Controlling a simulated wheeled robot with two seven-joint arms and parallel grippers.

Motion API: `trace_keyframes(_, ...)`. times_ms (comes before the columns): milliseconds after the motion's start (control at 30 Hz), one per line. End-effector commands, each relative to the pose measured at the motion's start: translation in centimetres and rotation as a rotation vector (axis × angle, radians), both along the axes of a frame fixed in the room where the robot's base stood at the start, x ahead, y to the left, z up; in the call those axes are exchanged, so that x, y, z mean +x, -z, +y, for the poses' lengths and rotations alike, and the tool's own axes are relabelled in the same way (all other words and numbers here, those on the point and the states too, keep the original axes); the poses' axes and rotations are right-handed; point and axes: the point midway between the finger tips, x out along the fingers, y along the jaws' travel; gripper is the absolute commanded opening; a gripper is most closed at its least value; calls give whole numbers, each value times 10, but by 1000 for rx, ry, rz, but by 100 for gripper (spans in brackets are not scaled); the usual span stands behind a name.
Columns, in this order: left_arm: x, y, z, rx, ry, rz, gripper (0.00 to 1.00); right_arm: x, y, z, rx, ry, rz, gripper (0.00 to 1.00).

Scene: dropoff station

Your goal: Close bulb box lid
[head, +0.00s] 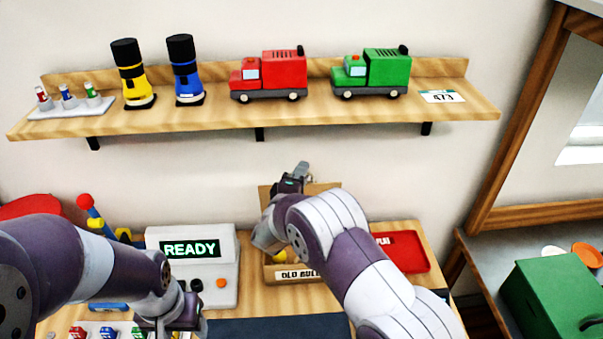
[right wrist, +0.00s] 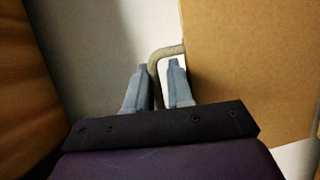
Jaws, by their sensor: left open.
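The bulb box (head: 297,275), labelled "OLD BUL…", stands on the table behind my right arm. Its brown cardboard lid (head: 322,188) stands raised at the back; it also fills the right of the right wrist view (right wrist: 255,70). A bent metal handle (right wrist: 167,50) sticks out from the lid's edge. My right gripper (head: 300,170) is at the lid's top; in the wrist view its two fingers (right wrist: 158,70) stand on either side of one leg of the handle. A thin gap shows, so a firm grip is unclear. My left gripper (head: 172,325) is open, low at the front left.
A grey station with a READY screen (head: 190,249) stands left of the box, and a red tray (head: 407,252) right of it. A shelf (head: 220,118) with toy trucks runs above. A green box (head: 552,295) sits on a side surface at the right.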

Motion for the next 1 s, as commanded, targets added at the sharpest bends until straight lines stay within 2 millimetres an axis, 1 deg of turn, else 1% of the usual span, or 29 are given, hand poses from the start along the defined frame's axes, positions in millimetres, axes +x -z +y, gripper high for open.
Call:
trace_keyframes(33, 0, 0, 0, 0, 0, 0, 57, 0, 1, 0, -1, 0, 1, 20)
trace_keyframes(67, 0, 0, 0, 0, 0, 0, 57, 0, 1, 0, 0, 0, 2, 16)
trace_keyframes(100, 0, 0, 0, 0, 0, 0, 57, 0, 1, 0, 0, 0, 2, 3)
trace_keyframes(133, 0, 0, 0, 0, 0, 0, 57, 0, 1, 0, 0, 0, 3, 0)
trace_keyframes(767, 0, 4, 0, 0, 0, 0, 57, -2, 5, 0, -2, -1, -4, 0)
trace_keyframes(1000, 0, 13, 0, 0, 0, 0, 57, -3, 9, 0, -1, -1, -30, 0)
